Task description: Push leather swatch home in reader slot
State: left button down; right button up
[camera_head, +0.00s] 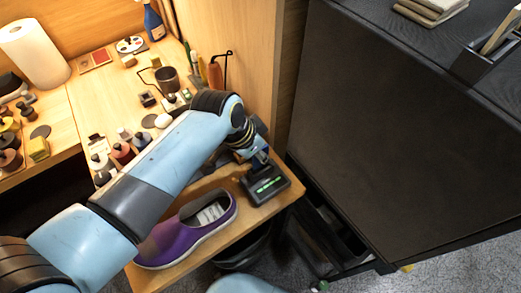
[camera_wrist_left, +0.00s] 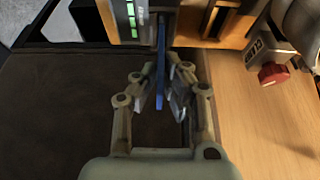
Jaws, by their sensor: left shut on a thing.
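The reader (camera_head: 266,186) is a dark box with a lit green display, near the right front corner of the wooden bench. Its green bars also show at the top of the left wrist view (camera_wrist_left: 131,20). My left gripper (camera_head: 259,160) is directly above and behind the reader, pointing down at it. In the left wrist view its fingers (camera_wrist_left: 163,90) are closed around the thin blue swatch (camera_wrist_left: 161,50), seen edge-on. The swatch runs forward from the fingers to the reader beside the display. How deep it sits in the slot cannot be told. My right gripper is out of view.
A purple shoe (camera_head: 187,230) lies on the bench left of the reader, below my left arm. Several bottles (camera_head: 122,152) stand behind the arm. A wooden wall and a large dark cabinet (camera_head: 400,130) close off the right side. A red knob (camera_wrist_left: 272,75) shows in the wrist view.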

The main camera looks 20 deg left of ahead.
aim_at(263, 164)
pick_arm(q)
jog(key=shift+f, duration=0.2)
jog(key=shift+f+b, duration=0.3)
jog(key=shift+f, duration=0.05)
jog(key=shift+f+b, duration=0.8)
jog(key=shift+f, duration=0.55)
jog(key=c, duration=1.4)
grip_release()
jog(key=shift+r, duration=0.1)
jog(key=v, duration=1.2)
